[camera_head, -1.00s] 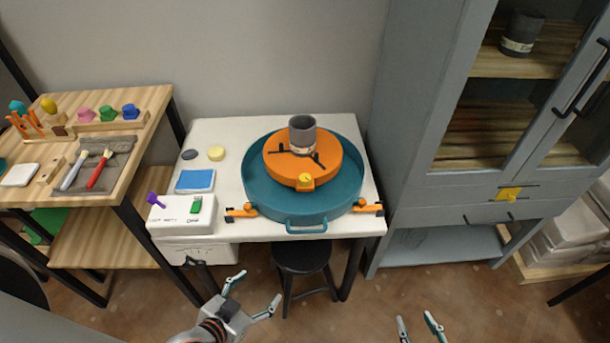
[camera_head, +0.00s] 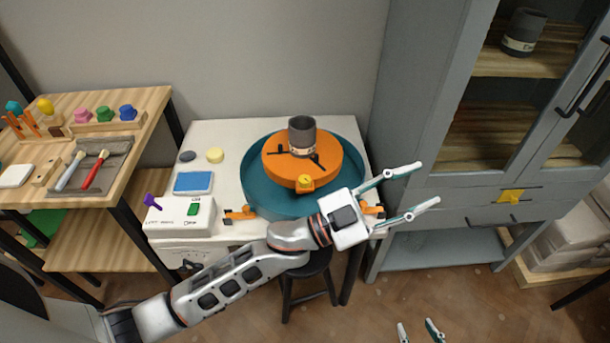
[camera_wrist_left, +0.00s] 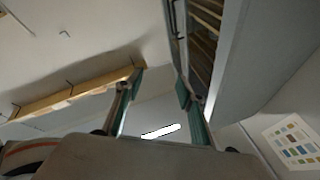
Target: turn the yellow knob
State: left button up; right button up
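A yellow star-shaped knob (camera_head: 511,196) sits on the front of the grey cabinet (camera_head: 455,192). Another small yellow piece (camera_head: 305,182) sits on the front of the orange wheel head (camera_head: 275,165). My left gripper (camera_head: 428,184) is open and empty, left of the cabinet knob and apart from it in the picture, its fingers pointing right. In the left wrist view its open fingers (camera_wrist_left: 158,85) have nothing between them, and no yellow knob shows there. My right gripper (camera_head: 415,324) is open and empty at the bottom edge, only its fingertips showing.
The teal basin (camera_head: 262,200) on the white table is partly behind my left arm. A dark cup (camera_head: 302,137) stands on the wheel head. A black stool (camera_head: 312,265) is under the table's front edge. Cabinet doors have black handles. A wooden workbench stands at left.

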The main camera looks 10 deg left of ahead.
pick_arm(q)
jog(key=s+d+r+m+g+h, duration=0.2)
jog(key=s+d+m+g, duration=0.25)
jog(key=m+g, duration=0.3)
jog(key=m+g+y+b, duration=0.2)
jog(key=g+y, duration=0.1)
jog(key=y, duration=1.9)
send_over(305, 179)
jog(key=f, duration=0.8)
jog(key=shift+s+d, duration=0.1)
jog(key=shift+d, duration=0.1)
jog(key=shift+a+n, duration=0.25)
notch_tip(305, 179, down, 8)
jog(key=shift+r+b, duration=0.2)
jog(key=shift+b, duration=0.15)
grip_shut()
